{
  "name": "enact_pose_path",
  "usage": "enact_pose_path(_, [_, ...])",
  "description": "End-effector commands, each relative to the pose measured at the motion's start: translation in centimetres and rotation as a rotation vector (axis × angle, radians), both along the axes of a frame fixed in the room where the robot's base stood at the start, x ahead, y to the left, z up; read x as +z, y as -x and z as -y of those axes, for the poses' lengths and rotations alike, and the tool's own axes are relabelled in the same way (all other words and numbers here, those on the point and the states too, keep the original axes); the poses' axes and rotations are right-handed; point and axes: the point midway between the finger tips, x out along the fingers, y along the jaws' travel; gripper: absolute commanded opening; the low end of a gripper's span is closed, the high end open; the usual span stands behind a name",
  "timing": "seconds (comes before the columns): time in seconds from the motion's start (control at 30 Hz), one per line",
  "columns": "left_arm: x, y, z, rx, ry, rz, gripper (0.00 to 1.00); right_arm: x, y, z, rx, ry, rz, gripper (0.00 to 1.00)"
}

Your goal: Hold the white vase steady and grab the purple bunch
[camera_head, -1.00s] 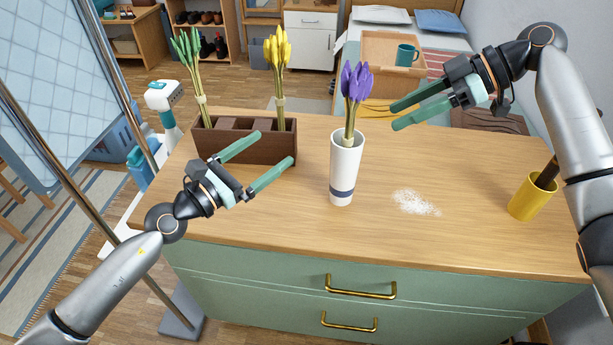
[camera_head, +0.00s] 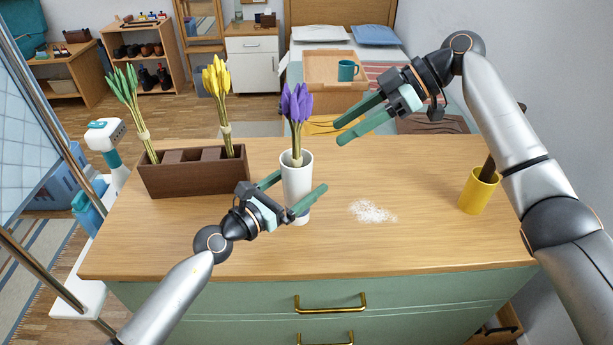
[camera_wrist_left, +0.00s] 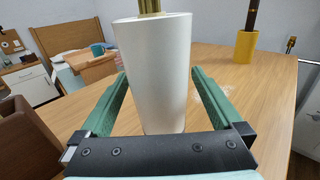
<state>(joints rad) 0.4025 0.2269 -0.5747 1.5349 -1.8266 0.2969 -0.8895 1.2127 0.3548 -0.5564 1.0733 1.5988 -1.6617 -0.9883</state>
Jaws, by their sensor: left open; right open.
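The white vase (camera_head: 297,177) stands upright on the dresser top, and the purple bunch (camera_head: 297,105) stands in it, its stems going down into the mouth. My left gripper (camera_head: 297,187) is open, with its fingers on either side of the vase. In the left wrist view the vase (camera_wrist_left: 155,70) is between the two open fingers, with a visible gap on each side; the bunch's stems (camera_wrist_left: 150,7) show only at the top. My right gripper (camera_head: 340,131) is open and empty, to the right of the purple bunch and apart from it.
A brown divided box (camera_head: 190,182) stands left of the vase, with a green bunch (camera_head: 127,95) and a yellow bunch (camera_head: 217,78) in it. White powder (camera_head: 372,212) lies right of the vase. A yellow cup (camera_head: 477,192) stands at the right.

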Motion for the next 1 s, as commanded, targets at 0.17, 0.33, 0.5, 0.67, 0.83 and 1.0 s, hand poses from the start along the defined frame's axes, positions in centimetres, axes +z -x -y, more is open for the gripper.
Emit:
enact_pose_path(0.17, [0.0, -1.3, 1.3, 0.0, 0.002, -0.001, 1.0, 0.0, 0.0, 0.0, 0.0, 0.0, 0.0, 0.5])
enact_pose_path(0.33, [0.0, -1.7, 1.7, 0.0, 0.001, 0.001, 1.0, 0.0, 0.0, 0.0, 0.0, 0.0, 0.0, 0.5])
enact_pose_path(0.5, [0.0, -1.7, 1.7, 0.001, 0.0, 0.0, 1.0, 0.0, 0.0, 0.0, 0.0, 0.0, 0.0, 0.5])
enact_pose_path(0.67, [0.0, -1.7, 1.7, 0.001, 0.0, 0.0, 0.89, 0.0, 0.0, 0.0, 0.0, 0.0, 0.0, 0.5])
enact_pose_path(0.83, [0.0, -1.7, 1.6, 0.001, 0.0, 0.0, 0.7, 0.0, 0.0, 0.0, 0.0, 0.0, 0.0, 0.5])
enact_pose_path(1.0, [0.0, -1.7, 1.6, 0.001, 0.0, 0.0, 0.51, 0.0, 0.0, 0.0, 0.0, 0.0, 0.0, 0.5])
